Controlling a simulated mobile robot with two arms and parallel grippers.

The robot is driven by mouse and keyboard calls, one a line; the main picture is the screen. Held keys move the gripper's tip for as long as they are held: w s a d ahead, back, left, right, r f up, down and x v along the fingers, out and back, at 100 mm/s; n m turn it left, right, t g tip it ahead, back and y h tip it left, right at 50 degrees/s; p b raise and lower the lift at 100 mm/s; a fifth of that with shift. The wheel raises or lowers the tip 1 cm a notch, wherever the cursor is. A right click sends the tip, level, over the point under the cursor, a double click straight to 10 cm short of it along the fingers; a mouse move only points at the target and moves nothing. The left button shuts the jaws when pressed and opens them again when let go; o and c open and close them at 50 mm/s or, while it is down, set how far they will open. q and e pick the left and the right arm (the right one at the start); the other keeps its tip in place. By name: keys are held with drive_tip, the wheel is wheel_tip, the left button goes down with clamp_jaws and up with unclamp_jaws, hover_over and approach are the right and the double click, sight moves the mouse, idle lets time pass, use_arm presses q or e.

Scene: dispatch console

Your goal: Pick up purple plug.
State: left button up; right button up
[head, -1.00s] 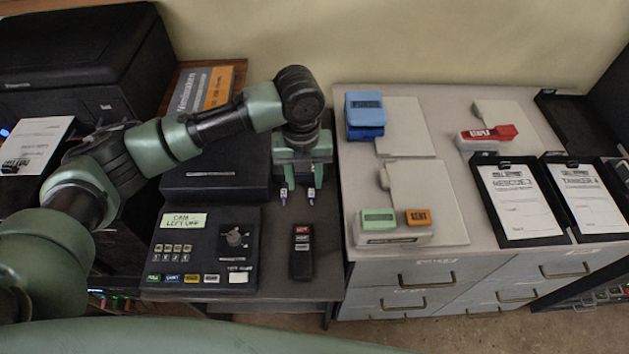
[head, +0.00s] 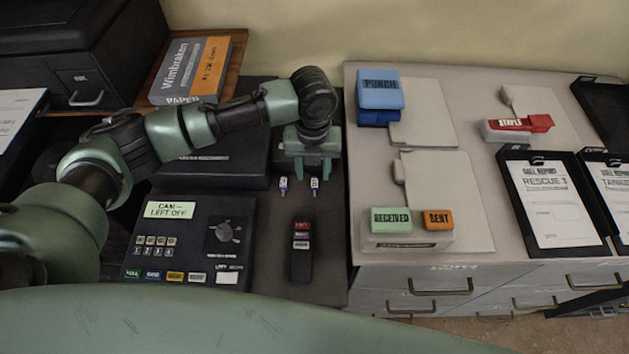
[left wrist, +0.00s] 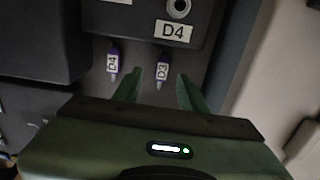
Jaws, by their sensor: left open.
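In the left wrist view one is marked D3 (left wrist: 162,70) and the other D4 (left wrist: 113,64). They also show in the head view as a right plug (head: 314,186) and a left plug (head: 283,185). My left gripper (left wrist: 159,80) is open and empty, pointing at the plugs. In the left wrist view the D3 plug lies in line with the gap between its fingers, and D4 is outside to the left. I cannot tell whether the fingers touch anything. My right gripper is not in view.
A round socket (left wrist: 178,8) sits above the D4 plate. A console (head: 190,240) and a dark handset (head: 302,250) lie in front of the gripper. To the right, a grey cabinet (head: 375,235) carries stampers, a blue punch (head: 380,90) and clipboards.

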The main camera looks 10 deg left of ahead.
sight(315, 182)
use_arm(q)
drive_tip(key=f, duration=0.4)
drive_tip(key=shift+w+d, duration=0.15)
drive_tip(key=shift+w, duration=0.05)
clamp_jaws()
drive_tip(key=shift+r, duration=0.2)
